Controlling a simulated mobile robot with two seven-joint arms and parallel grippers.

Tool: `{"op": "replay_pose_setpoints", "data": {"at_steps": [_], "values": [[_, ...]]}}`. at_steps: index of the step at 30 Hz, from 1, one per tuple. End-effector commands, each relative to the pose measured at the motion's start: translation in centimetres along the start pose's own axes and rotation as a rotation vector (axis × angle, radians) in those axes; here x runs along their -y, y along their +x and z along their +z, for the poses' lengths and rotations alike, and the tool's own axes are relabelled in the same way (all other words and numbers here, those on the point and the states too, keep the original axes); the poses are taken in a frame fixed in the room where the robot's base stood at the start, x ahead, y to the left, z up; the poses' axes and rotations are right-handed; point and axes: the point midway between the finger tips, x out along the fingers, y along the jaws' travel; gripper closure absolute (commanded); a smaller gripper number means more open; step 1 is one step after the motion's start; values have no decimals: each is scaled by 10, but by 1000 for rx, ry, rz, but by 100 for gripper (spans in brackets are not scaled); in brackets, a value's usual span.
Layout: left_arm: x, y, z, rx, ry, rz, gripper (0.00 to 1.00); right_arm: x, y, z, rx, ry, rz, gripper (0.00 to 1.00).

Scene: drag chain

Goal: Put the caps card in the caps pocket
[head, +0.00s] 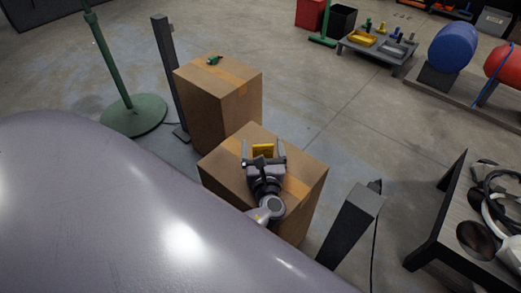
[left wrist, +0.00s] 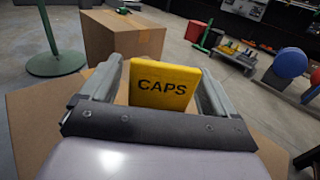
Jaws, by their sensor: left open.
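A yellow card (head: 263,150) marked CAPS stands near the top of the front cardboard box (head: 224,165). In the left wrist view the yellow CAPS card (left wrist: 163,86) faces me, close and roughly upright, with its lower edge hidden behind the gripper body. My left gripper (head: 263,155) reaches over the box top, open, with one finger on each side of the card. In the left wrist view, gaps show between the card and the fingers of the left gripper (left wrist: 160,78). I cannot make out a caps pocket. My right gripper is not in view.
A taller cardboard box (head: 215,105) with a small green object (head: 214,59) on top stands behind. A green stand (head: 133,115) and dark posts flank the boxes. A table with cables (head: 450,225) is at right.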

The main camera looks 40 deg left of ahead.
Motion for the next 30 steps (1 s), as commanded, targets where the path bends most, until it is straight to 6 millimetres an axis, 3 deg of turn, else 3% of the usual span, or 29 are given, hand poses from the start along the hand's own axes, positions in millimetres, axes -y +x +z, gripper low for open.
{"op": "replay_pose_setpoints", "data": {"at_steps": [12,14,17,18,20,30], "values": [[2,-2,0,0,0,0,11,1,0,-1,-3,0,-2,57],[2,-2,0,0,0,0,27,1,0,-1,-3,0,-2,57],[2,-2,0,0,0,0,59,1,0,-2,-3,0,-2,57],[2,-2,0,0,0,0,65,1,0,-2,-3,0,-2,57],[2,-2,0,0,0,0,70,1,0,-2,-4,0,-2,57],[1,-1,3,0,0,0,70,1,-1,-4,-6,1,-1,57]]}}
